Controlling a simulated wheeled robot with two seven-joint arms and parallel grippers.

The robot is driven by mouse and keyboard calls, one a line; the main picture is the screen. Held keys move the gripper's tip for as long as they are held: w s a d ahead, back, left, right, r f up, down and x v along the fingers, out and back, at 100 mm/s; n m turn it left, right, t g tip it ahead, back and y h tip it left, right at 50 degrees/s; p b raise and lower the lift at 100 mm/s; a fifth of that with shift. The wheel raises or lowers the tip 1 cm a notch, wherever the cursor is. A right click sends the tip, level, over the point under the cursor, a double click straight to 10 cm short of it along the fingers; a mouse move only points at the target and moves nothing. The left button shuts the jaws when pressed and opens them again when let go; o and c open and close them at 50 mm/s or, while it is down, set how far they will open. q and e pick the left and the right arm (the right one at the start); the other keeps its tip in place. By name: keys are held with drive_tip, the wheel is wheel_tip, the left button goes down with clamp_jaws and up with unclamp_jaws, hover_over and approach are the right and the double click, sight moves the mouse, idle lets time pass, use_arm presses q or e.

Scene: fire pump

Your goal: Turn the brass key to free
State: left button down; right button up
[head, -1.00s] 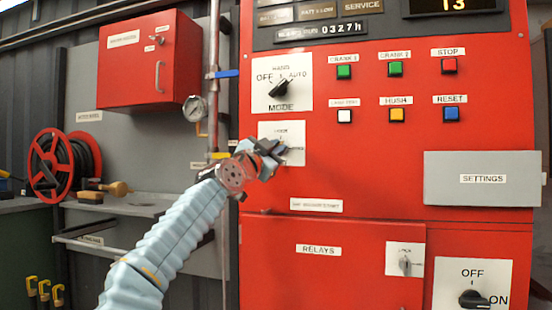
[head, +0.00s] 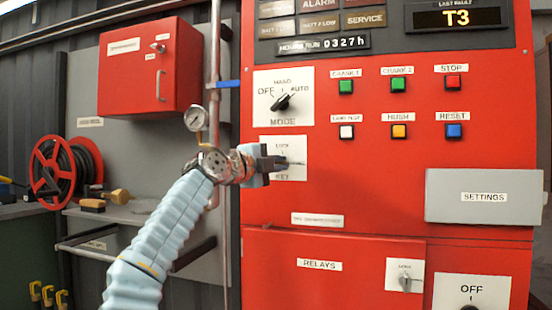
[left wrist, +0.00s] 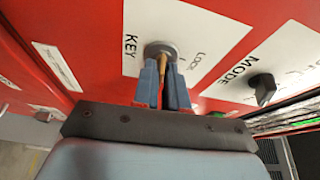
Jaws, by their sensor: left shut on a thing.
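The white key plate (head: 297,146), labelled LOCK and KEY, is on the red pump panel below the MODE plate. My left gripper (head: 280,162) is at this plate, its fingers pointing right and covering most of the key. In the left wrist view the brass key (left wrist: 171,74) sticks out of a round grey lock (left wrist: 160,49). The blue fingers of the left gripper (left wrist: 165,82) are shut on the key, one on each side. The right gripper is not in view.
The black MODE knob (head: 281,102) is just above, and coloured buttons are to the right. The grey SETTINGS box (head: 483,196) juts out at right. A gauge (head: 196,118) and vertical pipe stand left of the panel, close to my left arm.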

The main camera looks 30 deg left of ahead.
use_arm(q)
drive_tip(key=shift+m+p, duration=0.3)
drive_tip(key=shift+m, duration=0.2)
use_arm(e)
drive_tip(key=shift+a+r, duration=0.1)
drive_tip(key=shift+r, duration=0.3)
use_arm(q)
drive_tip(key=c, duration=1.3)
unclamp_jaws()
drive_tip(key=shift+w, duration=0.1)
drive_tip(key=s+a+b, duration=0.2)
drive_tip(key=s+b, duration=0.5)
drive_tip(key=s, duration=0.6)
drive_tip(key=shift+s, duration=0.35)
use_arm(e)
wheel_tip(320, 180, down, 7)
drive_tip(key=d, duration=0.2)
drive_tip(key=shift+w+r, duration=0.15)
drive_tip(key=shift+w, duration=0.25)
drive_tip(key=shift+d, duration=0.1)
